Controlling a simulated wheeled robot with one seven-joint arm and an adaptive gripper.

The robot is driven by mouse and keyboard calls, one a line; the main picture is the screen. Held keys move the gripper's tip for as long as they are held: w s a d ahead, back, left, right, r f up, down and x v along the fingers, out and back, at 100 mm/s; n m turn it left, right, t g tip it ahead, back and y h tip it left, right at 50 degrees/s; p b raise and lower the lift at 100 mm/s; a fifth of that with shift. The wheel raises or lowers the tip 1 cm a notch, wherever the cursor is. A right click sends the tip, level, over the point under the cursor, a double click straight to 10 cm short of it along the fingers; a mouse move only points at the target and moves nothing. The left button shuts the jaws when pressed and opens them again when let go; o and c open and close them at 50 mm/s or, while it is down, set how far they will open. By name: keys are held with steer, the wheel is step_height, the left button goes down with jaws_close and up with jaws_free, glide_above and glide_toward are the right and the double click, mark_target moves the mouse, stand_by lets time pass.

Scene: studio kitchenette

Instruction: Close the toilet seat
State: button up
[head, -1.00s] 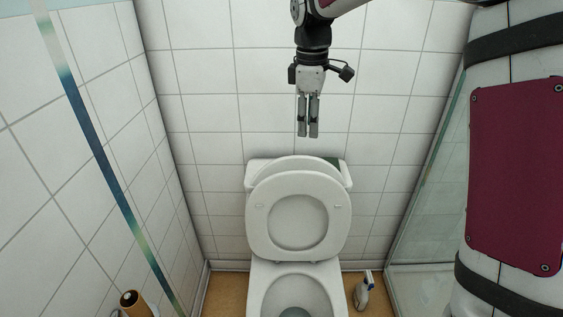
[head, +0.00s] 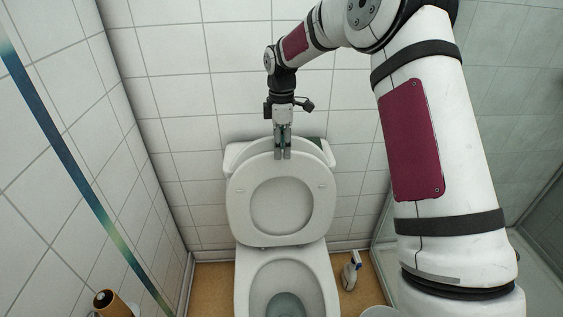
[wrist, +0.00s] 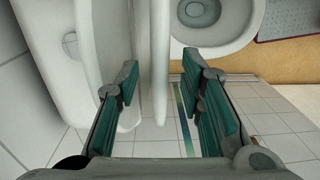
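The toilet's white ring seat (head: 238,212) stands upright in the head view, hinged at the back of the bowl (head: 250,275). The raised lid (head: 262,147) stands behind it. My gripper (head: 283,157) points down at the seat's top edge. In the wrist view, my gripper (wrist: 160,85) is open, its green-padded fingers well apart. The upright seat (wrist: 160,60) shows edge-on between the fingers, with the lid (wrist: 100,35) to the left and the bowl (wrist: 225,45) to the upper right. I cannot tell whether a finger touches the seat.
The cistern (head: 236,160) stands against the tiled wall behind the lid. A toilet brush (head: 351,272) stands right of the bowl, and a brown-and-black roll-shaped object (head: 112,303) is at lower left. A glass partition is at right. The space above the bowl is clear.

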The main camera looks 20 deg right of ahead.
mark_target(282, 174)
step_height(282, 174, down, 6)
steer(key=shift+s+r, duration=0.1)
steer(key=shift+r, duration=0.05)
steer(key=shift+c, duration=0.2)
jaws_close()
